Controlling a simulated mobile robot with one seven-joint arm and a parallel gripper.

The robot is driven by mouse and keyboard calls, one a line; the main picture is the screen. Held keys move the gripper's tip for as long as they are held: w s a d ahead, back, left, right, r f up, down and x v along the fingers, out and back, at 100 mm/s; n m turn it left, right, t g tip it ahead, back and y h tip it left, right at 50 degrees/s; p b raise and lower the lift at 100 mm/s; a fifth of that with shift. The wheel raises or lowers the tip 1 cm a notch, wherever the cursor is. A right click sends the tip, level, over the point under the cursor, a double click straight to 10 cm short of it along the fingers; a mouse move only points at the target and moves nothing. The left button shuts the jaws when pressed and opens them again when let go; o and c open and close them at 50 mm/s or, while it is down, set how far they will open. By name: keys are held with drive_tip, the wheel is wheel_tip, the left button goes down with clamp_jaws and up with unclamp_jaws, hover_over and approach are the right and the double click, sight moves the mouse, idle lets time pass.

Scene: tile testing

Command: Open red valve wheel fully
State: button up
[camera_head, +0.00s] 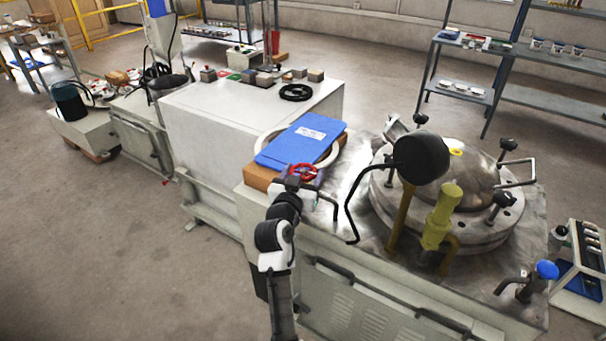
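The red valve wheel (303,172) is a small spoked wheel in the middle of the view, at the near left edge of the machine's metal top, just in front of a blue clipboard. My gripper (297,184) is at the near side of the wheel, at the end of my white and black arm. It overlaps the wheel's lower edge in the picture. The fingers are small and partly hidden by the wrist, so I cannot tell whether they touch or grip the rim. The valve body below the wheel is hidden by my arm.
The blue clipboard (300,139) lies behind the wheel. To the right stand a round black gauge (421,158), a yellow valve fitting (440,216), a domed steel lid (455,172) and a blue knob (547,270). Open floor (120,240) lies to the left.

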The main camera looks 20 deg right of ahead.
drive_tip(key=c, duration=0.5)
drive_tip(key=shift+o, duration=0.2)
drive_tip(key=shift+r+n+y+p, duration=0.1)
drive_tip(key=shift+n+y+p, duration=0.25)
drive_tip(key=shift+p, duration=0.35)
drive_tip(key=shift+n+t+y+p, duration=0.25)
drive_tip(key=shift+t+y+p, duration=0.2)
drive_tip(key=shift+p, duration=0.1)
drive_tip(key=n+t+y+p, duration=0.1)
drive_tip(key=y+p, duration=0.1)
drive_tip(key=shift+n+p, duration=0.4)
drive_tip(key=shift+t+y, duration=0.25)
drive_tip(key=shift+y, duration=0.15)
drive_tip(key=o, duration=1)
